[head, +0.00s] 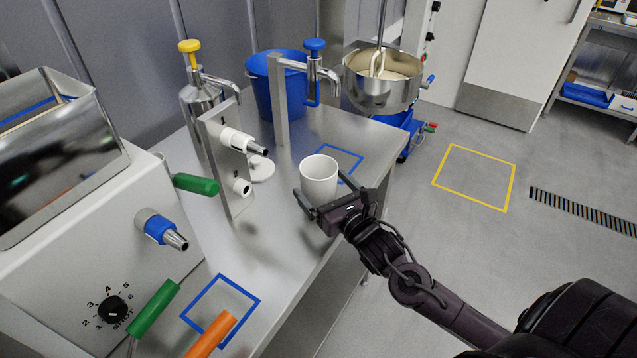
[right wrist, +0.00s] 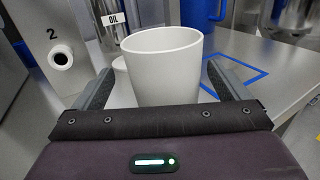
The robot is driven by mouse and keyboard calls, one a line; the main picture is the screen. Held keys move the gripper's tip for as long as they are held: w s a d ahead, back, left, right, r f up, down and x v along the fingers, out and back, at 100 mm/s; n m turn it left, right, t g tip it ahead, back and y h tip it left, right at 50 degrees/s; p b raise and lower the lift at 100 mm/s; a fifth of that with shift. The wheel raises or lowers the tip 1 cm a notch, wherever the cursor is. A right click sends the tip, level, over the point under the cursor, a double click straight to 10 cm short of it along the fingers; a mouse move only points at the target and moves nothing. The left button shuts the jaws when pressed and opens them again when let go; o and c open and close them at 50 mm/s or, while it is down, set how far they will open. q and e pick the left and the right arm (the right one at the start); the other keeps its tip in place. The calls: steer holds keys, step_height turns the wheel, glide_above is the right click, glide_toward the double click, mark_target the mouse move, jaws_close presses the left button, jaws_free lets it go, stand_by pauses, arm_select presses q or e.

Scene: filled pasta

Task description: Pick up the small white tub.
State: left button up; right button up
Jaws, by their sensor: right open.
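The small white tub (head: 318,176) stands upright near the right edge of the steel table, beside a blue marked square. In the right wrist view the tub (right wrist: 165,62) sits between the two fingers, its lower part hidden by my gripper's body. My right gripper (head: 333,192) is open around the tub, one finger on each side. In the right wrist view the open fingers (right wrist: 165,88) show a gap to the tub's wall on each side. My left gripper is not in view.
A numbered stand (head: 228,165) with white nozzles is left of the tub. A blue bucket (head: 262,92) and a mixer bowl (head: 375,92) stand behind. A machine with a dial (head: 75,250) fills the left. Floor to the right is open.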

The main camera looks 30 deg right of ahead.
mark_target(311, 170)
steer(key=w, duration=0.3)
steer(key=shift+d+r+p, duration=0.1)
steer(key=shift+d+p, duration=0.05)
steer(key=shift+p, duration=0.25)
steer(key=shift+w, duration=0.65)
steer(key=c, duration=0.6)
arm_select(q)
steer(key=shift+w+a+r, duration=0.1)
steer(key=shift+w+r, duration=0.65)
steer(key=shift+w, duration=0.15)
arm_select(e)
steer(key=c, duration=0.4)
